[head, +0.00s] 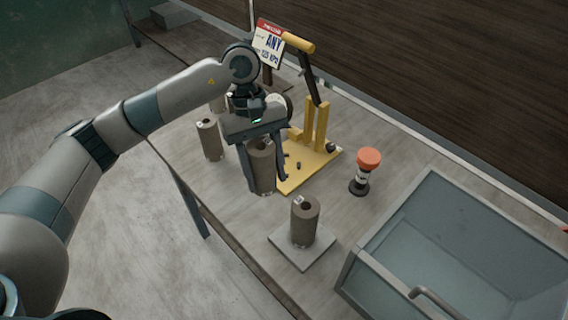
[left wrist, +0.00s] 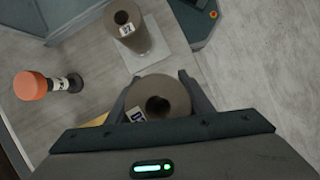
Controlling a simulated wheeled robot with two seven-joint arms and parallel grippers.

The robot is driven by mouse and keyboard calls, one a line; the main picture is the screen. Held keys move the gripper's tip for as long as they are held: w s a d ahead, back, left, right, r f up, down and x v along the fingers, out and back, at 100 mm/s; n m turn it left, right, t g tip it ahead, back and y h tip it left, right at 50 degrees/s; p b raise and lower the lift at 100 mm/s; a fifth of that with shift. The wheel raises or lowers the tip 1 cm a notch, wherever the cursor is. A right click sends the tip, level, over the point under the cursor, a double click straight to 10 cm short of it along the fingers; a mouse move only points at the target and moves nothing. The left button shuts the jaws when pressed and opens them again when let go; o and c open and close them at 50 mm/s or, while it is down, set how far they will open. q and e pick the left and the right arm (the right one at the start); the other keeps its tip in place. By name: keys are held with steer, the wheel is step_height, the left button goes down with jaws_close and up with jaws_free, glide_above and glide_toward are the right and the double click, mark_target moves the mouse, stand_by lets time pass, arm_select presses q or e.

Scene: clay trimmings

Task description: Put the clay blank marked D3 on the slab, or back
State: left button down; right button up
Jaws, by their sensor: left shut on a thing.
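My left gripper (head: 262,160) is shut on a brown clay blank (head: 261,178), a hollow upright cylinder. In the left wrist view the held blank (left wrist: 160,92) has a white label starting with D; the rest is hidden. I cannot tell whether its base touches the table. Another clay blank (head: 304,222) stands upright on the pale square slab (head: 284,247), to the right of and nearer than the gripper. This blank (left wrist: 130,35) and slab (left wrist: 172,42) also show in the left wrist view; its label is too small to read surely. My right gripper is out of view.
A clay blank (head: 209,142) stands left of the gripper, another (head: 217,103) partly hidden behind my arm. A yellow lever press (head: 313,160) stands behind the gripper, a sign (head: 269,43) farther back. A red-topped stamp (head: 368,160) and an open grey bin (head: 405,295) are at right.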

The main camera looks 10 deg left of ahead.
arm_select(q)
steer(key=s+a+m+y, duration=0.2)
steer(key=s+a+m, duration=0.2)
steer(key=m, duration=0.3)
steer(key=shift+s+a+r+m+g+y, duration=0.3)
steer(key=shift+s+a+r+g+y, duration=0.1)
steer(key=shift+a, duration=0.5)
